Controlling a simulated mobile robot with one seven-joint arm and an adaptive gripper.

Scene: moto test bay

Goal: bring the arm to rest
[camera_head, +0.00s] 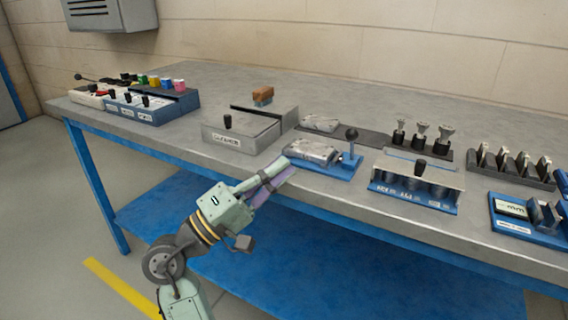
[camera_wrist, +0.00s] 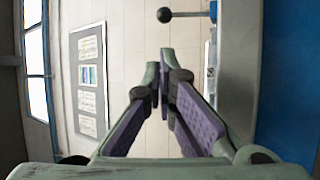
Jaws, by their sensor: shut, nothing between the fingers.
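My gripper (camera_head: 276,174) is shut and empty. In the head view its fingertips are at the front edge of the workbench (camera_head: 185,150), close to the blue fixture (camera_head: 338,168) that holds a grey metal part (camera_head: 314,151). I cannot tell whether the tips touch anything. In the wrist view my gripper (camera_wrist: 163,62) shows its purple-padded fingers converging, with the wall behind them. My arm reaches up from the lower left, in front of the bench.
A black-knobbed lever (camera_head: 352,135) stands on the blue fixture; its knob (camera_wrist: 165,15) shows in the wrist view. A grey lidded box (camera_head: 240,138) is left of it, and a blue-based unit (camera_head: 415,184) is right. The floor (camera_head: 60,200) at left looks clear.

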